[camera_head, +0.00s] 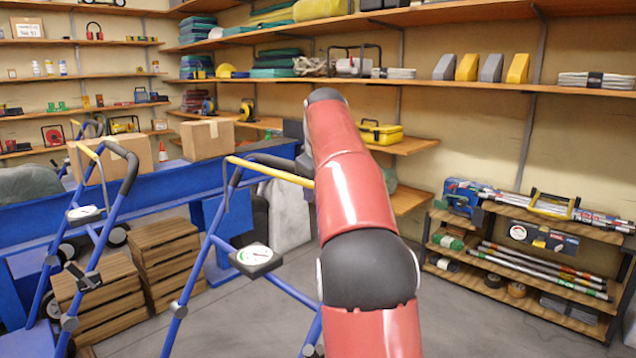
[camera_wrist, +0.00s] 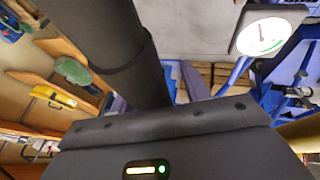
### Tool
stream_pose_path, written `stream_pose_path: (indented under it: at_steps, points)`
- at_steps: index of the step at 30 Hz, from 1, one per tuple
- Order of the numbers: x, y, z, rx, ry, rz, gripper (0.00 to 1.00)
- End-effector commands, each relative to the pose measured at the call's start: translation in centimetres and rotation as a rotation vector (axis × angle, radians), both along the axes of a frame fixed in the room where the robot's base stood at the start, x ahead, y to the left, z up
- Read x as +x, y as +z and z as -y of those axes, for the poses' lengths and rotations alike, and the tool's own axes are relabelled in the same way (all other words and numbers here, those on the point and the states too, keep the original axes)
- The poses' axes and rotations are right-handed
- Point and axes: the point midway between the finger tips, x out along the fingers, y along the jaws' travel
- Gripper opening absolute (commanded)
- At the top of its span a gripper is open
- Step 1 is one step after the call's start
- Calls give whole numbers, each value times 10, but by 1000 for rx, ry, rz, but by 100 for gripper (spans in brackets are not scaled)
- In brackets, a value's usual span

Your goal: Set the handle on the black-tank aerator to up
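Two blue tubular aerator frames stand on the left in the head view. The left frame (camera_head: 142,180) has a black grip, a yellow bar and a round gauge (camera_head: 85,213). The nearer frame (camera_head: 213,238) also has a gauge (camera_head: 254,254), with a yellow bar (camera_head: 262,171) and black grip (camera_head: 277,161) running toward my arm. I cannot make out a black tank on either. My arm hides my gripper in the head view. The wrist view shows a dark body with a small lit indicator (camera_wrist: 147,170), a large dark cylinder (camera_wrist: 105,50) and a gauge (camera_wrist: 268,34); its fingertips are not distinguishable.
A blue bench (camera_head: 165,190) with cardboard boxes (camera_head: 208,139) stands behind the frames, with stacked wooden crates (camera_head: 168,254) below. A low wooden rack (camera_head: 520,262) stands at right. Shelves line the walls. Grey floor (camera_head: 455,325) is clear between my arm and the rack.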

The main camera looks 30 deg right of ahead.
Motion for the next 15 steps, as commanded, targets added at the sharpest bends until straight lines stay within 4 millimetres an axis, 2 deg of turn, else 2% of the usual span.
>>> stream_pose_path:
  at_steps: [9, 15]
  points:
    - [-1, 7, 0, -4, 1, 9, 49]
    - [-14, 32, -5, -5, 1, 10, 49]
